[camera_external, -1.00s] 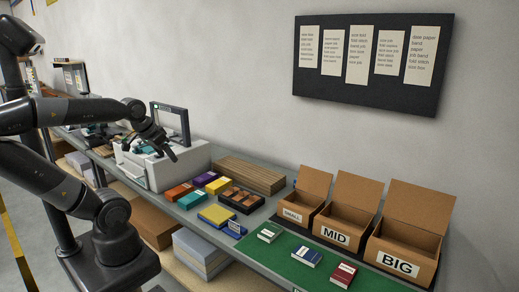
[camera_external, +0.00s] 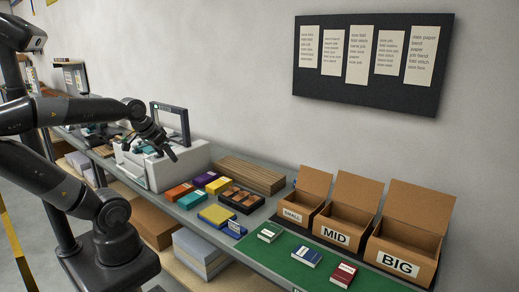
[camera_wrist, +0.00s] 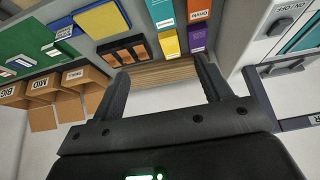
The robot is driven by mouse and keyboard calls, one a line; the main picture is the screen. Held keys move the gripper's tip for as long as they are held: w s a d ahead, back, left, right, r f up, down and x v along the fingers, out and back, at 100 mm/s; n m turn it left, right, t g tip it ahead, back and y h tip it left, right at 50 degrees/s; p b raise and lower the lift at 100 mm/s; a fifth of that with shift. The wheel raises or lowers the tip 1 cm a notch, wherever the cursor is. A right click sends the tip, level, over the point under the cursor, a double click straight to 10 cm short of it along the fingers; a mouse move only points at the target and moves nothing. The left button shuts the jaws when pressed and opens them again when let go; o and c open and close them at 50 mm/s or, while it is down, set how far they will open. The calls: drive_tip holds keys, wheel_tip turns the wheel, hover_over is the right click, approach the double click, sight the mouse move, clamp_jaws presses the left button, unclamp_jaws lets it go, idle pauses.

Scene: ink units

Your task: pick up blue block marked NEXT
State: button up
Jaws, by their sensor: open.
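A blue piece with a white label (camera_external: 235,229) lies at the front of the grey bench, beside a yellow block (camera_external: 216,214). Its lettering is too small to read for sure. In the wrist view the blue piece (camera_wrist: 75,27) is at the upper left, next to the yellow block. A second blue block with a white label (camera_external: 306,256) lies on the green mat. My gripper (camera_wrist: 160,80) is open and empty, its fingers apart. In the external view my gripper (camera_external: 170,151) is over the white machine, up and left of both blue pieces.
Orange, teal, purple and yellow blocks (camera_external: 218,186) and a dark tray (camera_external: 229,201) lie near the blue piece. A brown stack (camera_external: 250,174) is behind. Open boxes labelled SMALL, MID and BIG (camera_external: 400,266) stand right. The white machine (camera_external: 170,172) is under my gripper.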

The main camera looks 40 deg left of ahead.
drive_tip(key=shift+o, duration=0.2)
drive_tip(key=shift+o, duration=0.6)
drive_tip(key=shift+w+r, duration=0.1)
